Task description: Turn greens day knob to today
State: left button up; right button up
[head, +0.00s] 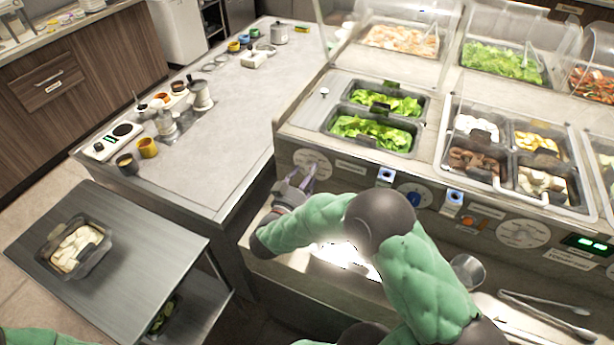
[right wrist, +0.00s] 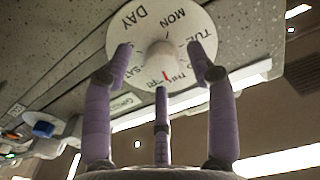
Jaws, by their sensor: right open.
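The greens day dial (head: 313,163) is a white disc on the counter's front panel, at the left end. In the right wrist view the dial (right wrist: 140,25) carries day names around its rim, with MON, TUE and SAT legible. A pale knob (right wrist: 162,50) with a red mark below it is at its centre. My right gripper (head: 300,180) is in front of the dial. In the right wrist view its purple fingers (right wrist: 160,68) stand apart around the knob; contact is unclear. My left gripper is out of view.
A second dial (head: 415,195) and a third dial (head: 523,233) sit along the same panel. A green-lit display (head: 590,243) is at the right, above a TODAY label (head: 572,259) whose day is too small to read. Tongs (head: 545,305) lie on the ledge below.

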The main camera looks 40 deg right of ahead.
jog(key=shift+w+d, duration=0.2)
jog(key=shift+d, duration=0.15)
jog(key=c, duration=1.1)
jog(key=n+p, duration=0.2)
jog(key=p, duration=0.1)
jog(key=shift+f, duration=0.1)
jog(key=shift+c, duration=0.2)
